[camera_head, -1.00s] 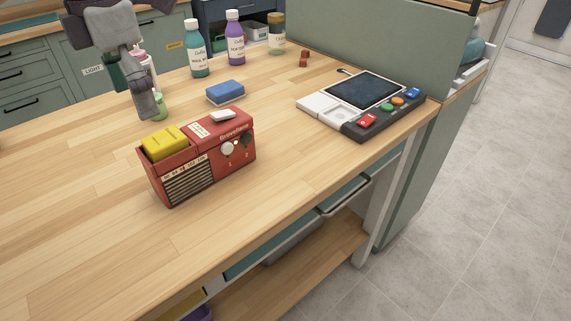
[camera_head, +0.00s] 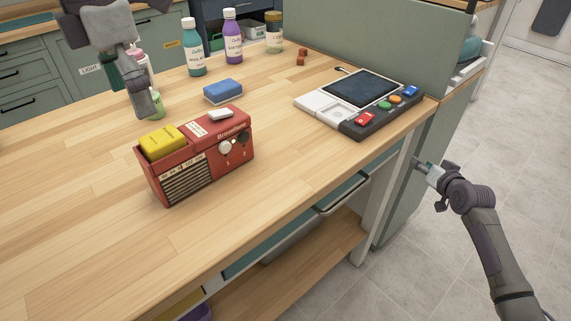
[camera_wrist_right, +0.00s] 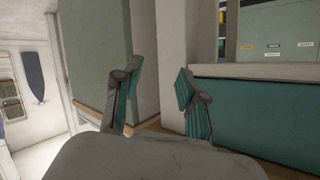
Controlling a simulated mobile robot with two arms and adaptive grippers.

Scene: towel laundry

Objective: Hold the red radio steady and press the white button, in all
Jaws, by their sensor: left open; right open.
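The red radio (camera_head: 196,160) stands upright on the wooden table. The white button (camera_head: 221,114) sits on its top face, and a yellow block (camera_head: 163,141) rests at the left end of its top. My left gripper (camera_head: 147,108) is above the table behind the radio, apart from it, and open. My right gripper (camera_head: 429,172) is off the table's right edge, well away from the radio. It is open and empty, with both fingers spread in the right wrist view (camera_wrist_right: 155,95). The radio is not in the right wrist view.
A blue sponge (camera_head: 223,91) lies behind the radio. A console with a dark screen and coloured buttons (camera_head: 362,100) is at the table's right. Several bottles (camera_head: 233,38) stand at the back. A green partition (camera_head: 395,48) borders the far right edge. The table front (camera_head: 90,240) is clear.

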